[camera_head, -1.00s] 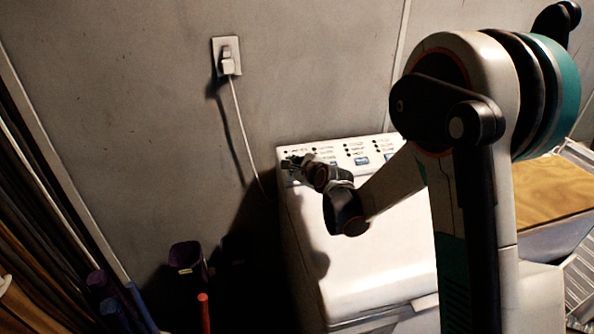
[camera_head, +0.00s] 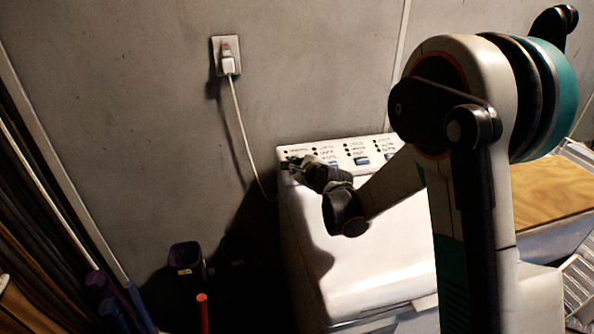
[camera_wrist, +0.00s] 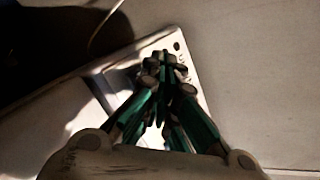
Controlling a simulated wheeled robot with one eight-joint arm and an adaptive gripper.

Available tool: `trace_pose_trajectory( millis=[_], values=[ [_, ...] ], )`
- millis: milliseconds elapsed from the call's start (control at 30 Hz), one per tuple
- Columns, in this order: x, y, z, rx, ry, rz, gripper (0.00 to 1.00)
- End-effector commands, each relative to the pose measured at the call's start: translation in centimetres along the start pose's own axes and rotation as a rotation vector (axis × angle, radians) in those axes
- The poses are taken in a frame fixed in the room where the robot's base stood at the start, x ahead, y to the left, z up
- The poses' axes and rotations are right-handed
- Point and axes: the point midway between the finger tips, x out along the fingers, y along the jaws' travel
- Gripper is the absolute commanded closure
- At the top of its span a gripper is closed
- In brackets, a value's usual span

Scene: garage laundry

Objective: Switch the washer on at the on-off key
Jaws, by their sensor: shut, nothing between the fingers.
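The white washer (camera_head: 375,245) stands against the wall, with its control panel (camera_head: 385,147) along the back edge. The panel carries rows of small dark marks and blue keys. My gripper (camera_head: 288,163) is at the left end of the panel and hides that part, so the on-off key cannot be made out. In the wrist view my gripper (camera_wrist: 164,58) has its green-sided fingers shut together with nothing between them. The fingertips lie over the panel (camera_wrist: 183,62) there; I cannot tell whether they touch it.
A plug sits in the wall socket (camera_head: 226,56), and its white cord (camera_head: 243,130) hangs down behind the washer. A dark purple bin (camera_head: 187,262) and a red rod (camera_head: 203,310) stand left of the washer. A wooden-topped box (camera_head: 548,190) is at the right.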

Motion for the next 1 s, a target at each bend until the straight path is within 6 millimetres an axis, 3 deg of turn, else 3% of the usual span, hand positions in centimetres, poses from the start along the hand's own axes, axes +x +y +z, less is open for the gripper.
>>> trace_pose_trajectory(
  millis=[1000],
  values=[
    [0.81, 0.60, -0.61, 0.000, 0.000, 0.000, 1.00]
  ],
)
